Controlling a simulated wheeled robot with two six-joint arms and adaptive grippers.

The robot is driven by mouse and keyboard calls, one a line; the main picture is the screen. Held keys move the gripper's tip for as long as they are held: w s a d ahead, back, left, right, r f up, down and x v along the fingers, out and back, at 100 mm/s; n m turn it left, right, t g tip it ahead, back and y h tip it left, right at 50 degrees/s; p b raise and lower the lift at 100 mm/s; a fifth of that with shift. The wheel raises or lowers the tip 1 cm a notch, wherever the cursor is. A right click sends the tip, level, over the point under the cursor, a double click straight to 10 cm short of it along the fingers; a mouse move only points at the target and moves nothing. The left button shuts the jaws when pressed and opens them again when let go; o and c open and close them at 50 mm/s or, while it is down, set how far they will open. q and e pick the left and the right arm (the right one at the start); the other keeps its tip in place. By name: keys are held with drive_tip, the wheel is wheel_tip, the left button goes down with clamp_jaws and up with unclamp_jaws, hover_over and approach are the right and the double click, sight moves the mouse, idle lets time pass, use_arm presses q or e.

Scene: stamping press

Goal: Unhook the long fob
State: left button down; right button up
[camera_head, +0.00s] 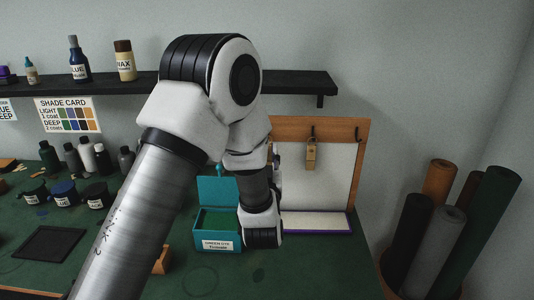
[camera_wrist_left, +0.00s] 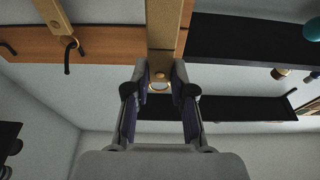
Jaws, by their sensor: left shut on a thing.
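My left gripper (camera_wrist_left: 159,80) is shut on the long fob (camera_wrist_left: 163,30), a tan strap with a round hole at the end between the fingertips. The strap runs up out of the left wrist view. Whether it still touches a hook cannot be told. In the head view my left arm hides the gripper and the held fob. A shorter tan fob (camera_head: 311,155) hangs from a dark hook on the wooden rail (camera_head: 290,124); it also shows in the left wrist view (camera_wrist_left: 50,14) beside its hook (camera_wrist_left: 68,55). My right gripper is not in view.
An empty hook (camera_head: 358,133) is at the rail's right. A black shelf (camera_head: 290,82) with bottles runs above. A teal box (camera_head: 203,236) stands left of my wrist. Rolled sheets (camera_head: 445,230) stand at the right. A shade card (camera_head: 69,115) is on the wall.

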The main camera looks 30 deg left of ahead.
use_arm(q)
drive_tip(key=shift+s+d+r, duration=0.15)
drive_tip(key=shift+s+d, duration=0.25)
drive_tip(key=shift+s, duration=0.25)
drive_tip(key=shift+s+d+r, duration=0.2)
drive_tip(key=shift+s+d, duration=0.2)
drive_tip(key=shift+s, duration=0.25)
drive_tip(key=shift+s+d+r, duration=0.15)
drive_tip(key=shift+s+d, duration=0.25)
drive_tip(key=shift+s, duration=0.25)
